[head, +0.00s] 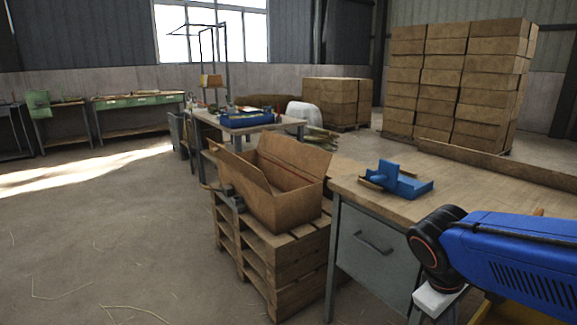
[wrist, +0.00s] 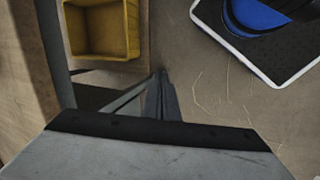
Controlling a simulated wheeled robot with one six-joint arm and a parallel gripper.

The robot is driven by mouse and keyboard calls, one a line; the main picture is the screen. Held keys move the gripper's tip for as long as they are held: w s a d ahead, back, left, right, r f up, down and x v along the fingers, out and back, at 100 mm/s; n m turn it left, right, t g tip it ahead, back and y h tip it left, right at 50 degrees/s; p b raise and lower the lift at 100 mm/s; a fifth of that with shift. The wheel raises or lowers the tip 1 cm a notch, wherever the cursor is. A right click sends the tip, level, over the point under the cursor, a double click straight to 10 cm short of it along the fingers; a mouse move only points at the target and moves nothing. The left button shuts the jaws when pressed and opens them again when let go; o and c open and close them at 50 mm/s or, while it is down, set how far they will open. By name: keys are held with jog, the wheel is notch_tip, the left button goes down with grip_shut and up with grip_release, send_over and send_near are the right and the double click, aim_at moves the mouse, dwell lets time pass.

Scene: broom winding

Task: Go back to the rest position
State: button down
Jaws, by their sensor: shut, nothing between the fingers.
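My gripper (wrist: 161,88) shows in the wrist view as dark narrow fingers held together with nothing between them. It points down over the concrete floor, between a yellow bin and my own base. In the head view my blue arm fills the lower right corner, and my gripper cannot be made out there.
The workbench (head: 480,195) stands at the right with a blue tool (head: 396,180) on it. An open cardboard box (head: 283,208) sits on stacked pallets (head: 285,255) to its left. The yellow bin (wrist: 101,45) is near my gripper. Floor at the left is clear.

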jog(key=s+a+r+m+t+y, duration=0.2)
jog(key=s+a+m+t+y, duration=0.1)
jog(key=s+a+m+y, duration=0.1)
jog(key=shift+s+a+r+m+t, duration=0.3)
jog(key=shift+s+m, duration=0.2)
jog(key=shift+m, duration=0.2)
dwell(0.6)
